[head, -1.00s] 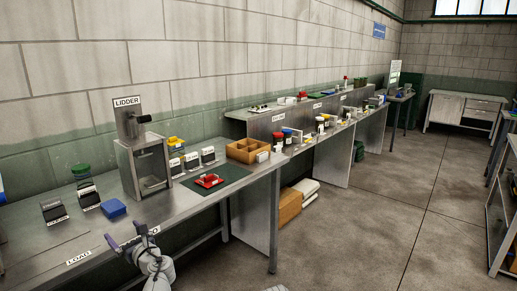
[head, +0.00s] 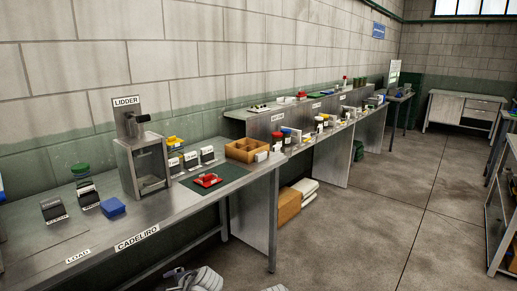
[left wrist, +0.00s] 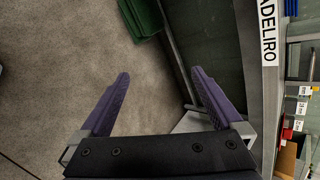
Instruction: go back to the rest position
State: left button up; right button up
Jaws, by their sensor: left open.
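My left gripper (left wrist: 160,76) is open, with two purple fingers spread apart and nothing between them. In the left wrist view it is over the concrete floor, beside the front edge of the bench carrying the CADELIRO label (left wrist: 268,32). In the head view, grey parts of my arm (head: 205,279) show at the bottom edge, below the bench front and clear of the bench top. My right gripper is not in view.
The near bench (head: 205,217) holds the lidder machine (head: 144,166), a blue block (head: 113,207), a red item on a dark mat (head: 207,181) and a wooden tray (head: 247,150). A green container (left wrist: 138,17) stands on the floor. Open floor (head: 380,225) lies to the right.

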pick_arm(q)
jog(key=s+d+f+n+g+h, duration=0.35)
jog(key=s+d, duration=0.35)
jog(key=d, duration=0.3)
jog(key=s+d+f+n+g+h, duration=0.2)
jog(key=s+d+f+n+h, duration=0.15)
jog(key=s+d, duration=0.55)
notch_tip(320, 180, up, 14)
jog(key=w+p, duration=0.1)
jog(key=p, duration=1.3)
jog(key=shift+d+n, duration=0.3)
jog(key=shift+d, duration=0.05)
jog(key=shift+w+f, duration=0.1)
